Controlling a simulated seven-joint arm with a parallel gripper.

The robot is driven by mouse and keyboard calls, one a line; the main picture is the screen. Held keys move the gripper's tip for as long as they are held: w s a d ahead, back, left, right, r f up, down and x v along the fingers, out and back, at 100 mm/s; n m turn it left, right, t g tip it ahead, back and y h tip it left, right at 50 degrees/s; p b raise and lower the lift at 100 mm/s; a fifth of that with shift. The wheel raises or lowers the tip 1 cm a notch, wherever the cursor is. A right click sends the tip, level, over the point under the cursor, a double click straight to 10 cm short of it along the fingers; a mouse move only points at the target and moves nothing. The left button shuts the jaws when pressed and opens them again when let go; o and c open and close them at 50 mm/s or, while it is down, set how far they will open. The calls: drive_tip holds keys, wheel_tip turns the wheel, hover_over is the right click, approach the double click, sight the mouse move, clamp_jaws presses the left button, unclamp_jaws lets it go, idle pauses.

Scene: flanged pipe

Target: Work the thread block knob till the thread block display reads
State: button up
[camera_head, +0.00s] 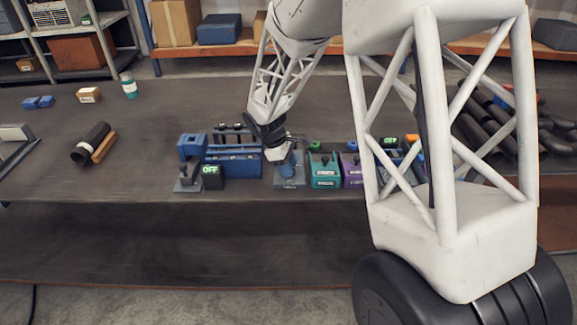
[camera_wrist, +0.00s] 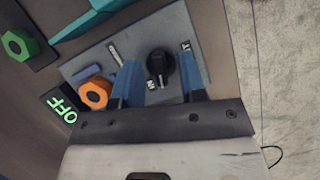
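My gripper (camera_wrist: 158,86) points down with its two blue fingers apart, one on each side of a black knob (camera_wrist: 161,66). Narrow gaps show between the fingers and the knob, so it looks open. The knob sits on a grey plate (camera_wrist: 205,62) with small white labels around it. In the head view my gripper (camera_head: 287,158) is over a blue-grey block (camera_head: 290,182), and the knob is hidden there. A dark display with green letters reads OFF (camera_head: 210,170); an OFF display also shows in the wrist view (camera_wrist: 61,108). I cannot tell which display belongs to this knob.
An orange hexagonal piece (camera_wrist: 95,94) is close beside the left finger. A green one (camera_wrist: 19,45) is farther off. Teal (camera_head: 325,172) and purple (camera_head: 352,170) blocks stand right of my gripper. Another display reading OFF (camera_head: 390,139) is farther right.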

drive_tip(key=shift+c, duration=0.4)
drive_tip(key=shift+f, duration=0.1)
clamp_jaws()
drive_tip(key=shift+d+m, duration=0.1)
drive_tip(key=shift+m, duration=0.4)
drive_tip(key=shift+m+g+y, duration=0.3)
drive_tip(key=shift+m+g, duration=0.3)
drive_tip(key=shift+m, duration=0.6)
drive_tip(key=shift+f+m+g+y, duration=0.1)
drive_tip(key=shift+m+g+y, duration=0.35)
drive_tip(key=shift+m, duration=1.25)
